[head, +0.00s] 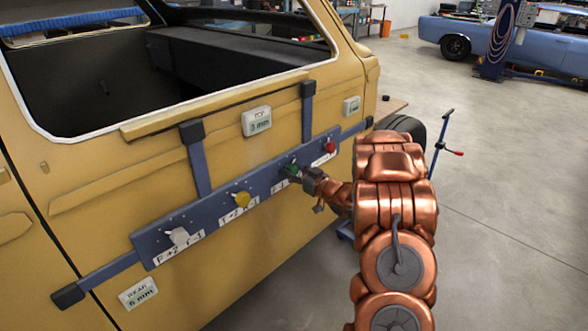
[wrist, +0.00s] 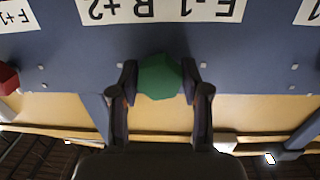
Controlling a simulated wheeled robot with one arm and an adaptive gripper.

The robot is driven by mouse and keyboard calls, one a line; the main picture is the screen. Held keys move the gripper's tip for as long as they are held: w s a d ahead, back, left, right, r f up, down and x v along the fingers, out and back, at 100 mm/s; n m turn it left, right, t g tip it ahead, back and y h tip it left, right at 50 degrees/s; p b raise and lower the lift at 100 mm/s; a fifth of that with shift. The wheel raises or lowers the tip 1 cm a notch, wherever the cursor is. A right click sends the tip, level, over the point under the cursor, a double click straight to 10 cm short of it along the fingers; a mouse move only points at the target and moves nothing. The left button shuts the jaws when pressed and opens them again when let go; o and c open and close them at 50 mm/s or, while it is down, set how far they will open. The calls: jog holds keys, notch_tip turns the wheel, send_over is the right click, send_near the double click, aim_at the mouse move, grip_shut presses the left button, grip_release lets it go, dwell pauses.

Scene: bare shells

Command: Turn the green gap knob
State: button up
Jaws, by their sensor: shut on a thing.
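The green knob (wrist: 160,77) sits on a blue panel bar (head: 215,210) fixed across the side of a yellow car body. In the wrist view my gripper (wrist: 160,82) has one finger on each side of the green knob, closed on it. In the head view the green knob (head: 291,170) is small and partly covered by my gripper (head: 299,173), which reaches it from the right. A white label (wrist: 160,8) reading "E-1 R+2", upside down, lies beside the knob in the wrist view.
On the same bar are a white knob (head: 179,236), a yellow knob (head: 242,199) and a red knob (head: 330,147). White readout boxes (head: 256,121) hang on the yellow body. A wheeled stand (head: 440,145) is right of my arm. Open floor lies further right.

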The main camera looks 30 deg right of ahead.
dwell(0.3)
jog(key=o, duration=1.1)
jog(key=shift+o, duration=0.2)
jog(key=s+d, duration=0.2)
jog(key=s, duration=0.9)
jog(key=shift+s+r, duration=0.3)
jog(key=shift+s, duration=0.1)
jog(key=shift+w, duration=0.1)
